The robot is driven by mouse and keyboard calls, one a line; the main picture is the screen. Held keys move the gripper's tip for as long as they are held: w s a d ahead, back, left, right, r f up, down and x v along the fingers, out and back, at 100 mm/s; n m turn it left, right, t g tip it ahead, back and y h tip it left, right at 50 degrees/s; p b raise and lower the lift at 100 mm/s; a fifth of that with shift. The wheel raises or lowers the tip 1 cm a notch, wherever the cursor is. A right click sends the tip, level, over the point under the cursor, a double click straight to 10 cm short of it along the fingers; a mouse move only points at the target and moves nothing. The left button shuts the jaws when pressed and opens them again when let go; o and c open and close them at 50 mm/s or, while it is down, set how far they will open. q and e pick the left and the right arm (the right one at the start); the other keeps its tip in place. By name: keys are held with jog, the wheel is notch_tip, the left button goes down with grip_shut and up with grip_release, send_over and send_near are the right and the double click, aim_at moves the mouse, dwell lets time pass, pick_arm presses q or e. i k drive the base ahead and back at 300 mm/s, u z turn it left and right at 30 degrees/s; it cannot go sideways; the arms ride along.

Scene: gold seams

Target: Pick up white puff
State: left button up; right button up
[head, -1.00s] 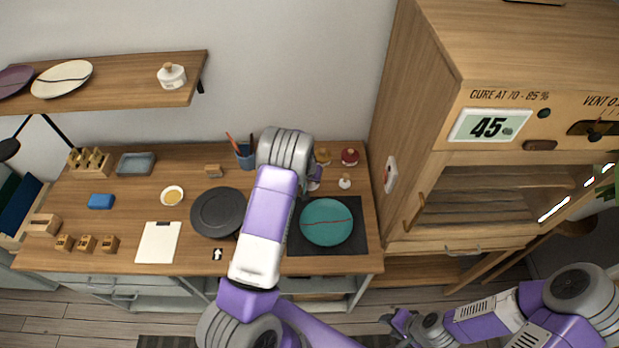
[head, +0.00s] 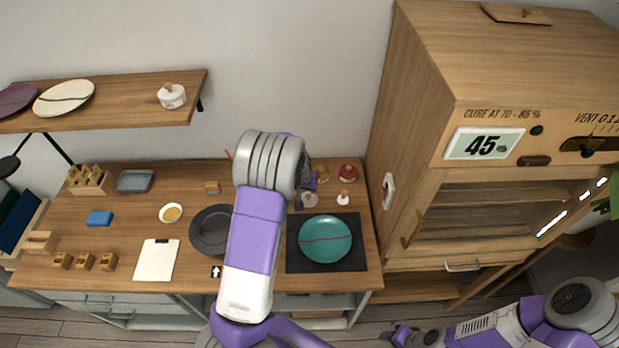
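A small white puff with a knob (head: 343,199) stands on the workbench, just behind the dark mat and right of my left gripper. My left gripper (head: 309,184) is above the back of the bench, mostly hidden behind its own wrist; its fingers are too small and covered to read. A pale round thing (head: 310,200) shows just below it, and I cannot tell whether they touch. My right gripper (head: 397,333) is low in front of the cabinet, away from the bench, with its opening unclear.
A red-topped jar (head: 348,172) and a yellowish one (head: 322,174) stand behind the puff. A teal plate with a red seam (head: 325,240) lies on the dark mat (head: 350,262). A tall wooden cabinet (head: 415,130) borders the bench on the right. A shelf (head: 130,112) hangs at left.

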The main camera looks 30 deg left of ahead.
aim_at(342, 199)
jog(key=k, duration=1)
